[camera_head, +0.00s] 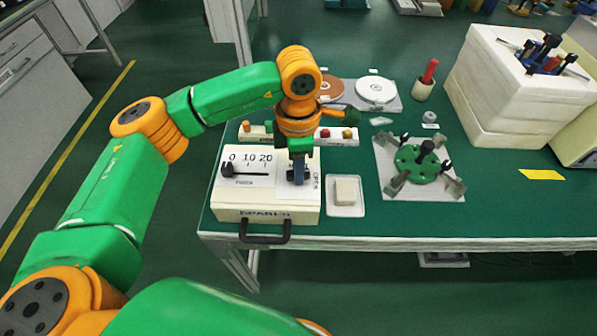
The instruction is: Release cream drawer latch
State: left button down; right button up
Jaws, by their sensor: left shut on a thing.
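The cream drawer unit (265,207) sits at the front left of the green table. Its top has a slider scale marked 0 10 20 (247,170) and, to the right, a pale plate with a dark latch (291,176) beside the word OPEN. A black handle (264,238) is on its front face. My left gripper (298,178) points straight down over that plate and is shut on the latch. The fingers hide most of the latch, so I cannot tell its exact turn. My right gripper is not in view.
A small white tray with a cream block (345,192) lies right of the drawer. Further right are a green round fixture (421,163) and a white foam box with tools (520,90). Discs (376,90) and a red-handled tool (430,71) stand behind. The table's front edge is close.

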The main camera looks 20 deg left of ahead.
pick_arm(q)
jog(key=shift+m+b, duration=0.4)
jog(key=shift+m, duration=0.4)
jog(key=shift+r, duration=0.1)
jog(key=c, duration=0.8)
grip_release()
jog(key=shift+o, duration=0.2)
notch_tip(320, 180, up, 7)
jog(key=shift+r+b, duration=0.1)
jog(key=shift+b, duration=0.3)
